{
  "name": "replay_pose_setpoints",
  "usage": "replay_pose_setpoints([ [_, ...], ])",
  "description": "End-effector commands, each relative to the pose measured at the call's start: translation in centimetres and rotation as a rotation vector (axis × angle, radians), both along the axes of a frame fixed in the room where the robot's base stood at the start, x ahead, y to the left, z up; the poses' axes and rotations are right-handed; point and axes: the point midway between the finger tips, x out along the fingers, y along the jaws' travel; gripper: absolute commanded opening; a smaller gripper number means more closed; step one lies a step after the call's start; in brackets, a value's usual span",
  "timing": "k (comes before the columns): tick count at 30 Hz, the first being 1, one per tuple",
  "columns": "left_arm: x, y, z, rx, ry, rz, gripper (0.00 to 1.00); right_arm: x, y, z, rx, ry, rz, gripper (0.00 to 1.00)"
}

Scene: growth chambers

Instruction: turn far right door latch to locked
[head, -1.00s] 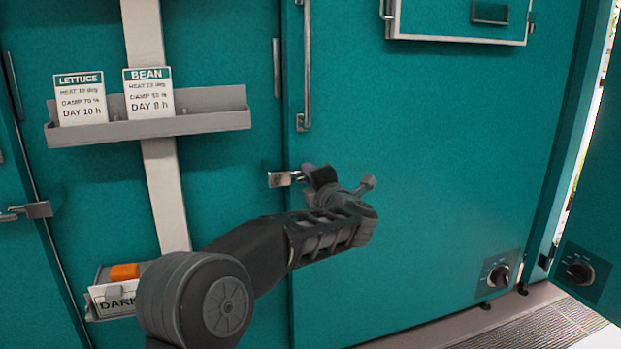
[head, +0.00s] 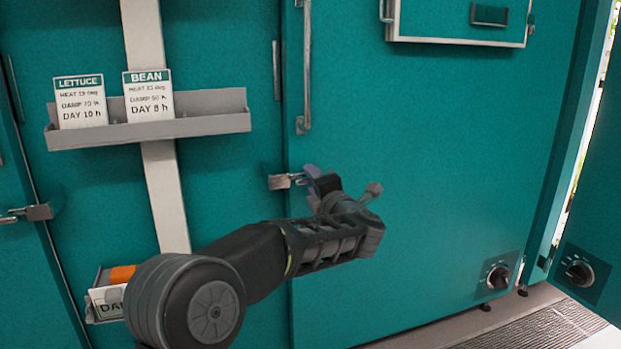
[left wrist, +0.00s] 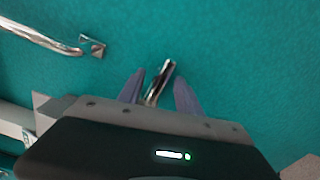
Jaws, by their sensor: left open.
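The latch (head: 283,181) is a small metal piece at the left edge of the wide teal door (head: 430,180), at mid-height. My left gripper (head: 315,178) is right beside it, in front of the door, with the jaws open. In the left wrist view, the metal latch lever (left wrist: 159,83) stands slanted between the two purple fingers of my left gripper (left wrist: 158,80), with space on both sides. The lower part of the lever is hidden behind the gripper body. My right gripper is not in view.
A vertical handle bar (head: 304,65) is above the latch; it also shows in the left wrist view (left wrist: 40,38). A grey card shelf (head: 190,125) is to the left, with a lower box (head: 98,312) below it. Dial knobs (head: 498,277) sit at lower right.

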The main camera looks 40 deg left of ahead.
Motion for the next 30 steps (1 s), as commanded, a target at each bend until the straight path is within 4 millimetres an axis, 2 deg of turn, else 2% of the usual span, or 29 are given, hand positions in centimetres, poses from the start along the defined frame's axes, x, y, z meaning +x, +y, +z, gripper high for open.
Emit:
replay_pose_setpoints([
  [4,-1.4,-2.3,0.2,-0.001,-0.001,-0.004,0.41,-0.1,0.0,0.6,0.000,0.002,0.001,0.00],
  [10,-2.8,-4.1,0.1,-0.001,0.000,-0.001,0.41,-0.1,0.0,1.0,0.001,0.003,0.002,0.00],
  [30,-2.8,-4.4,-0.1,0.010,0.019,-0.007,0.41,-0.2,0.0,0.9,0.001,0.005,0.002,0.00],
])
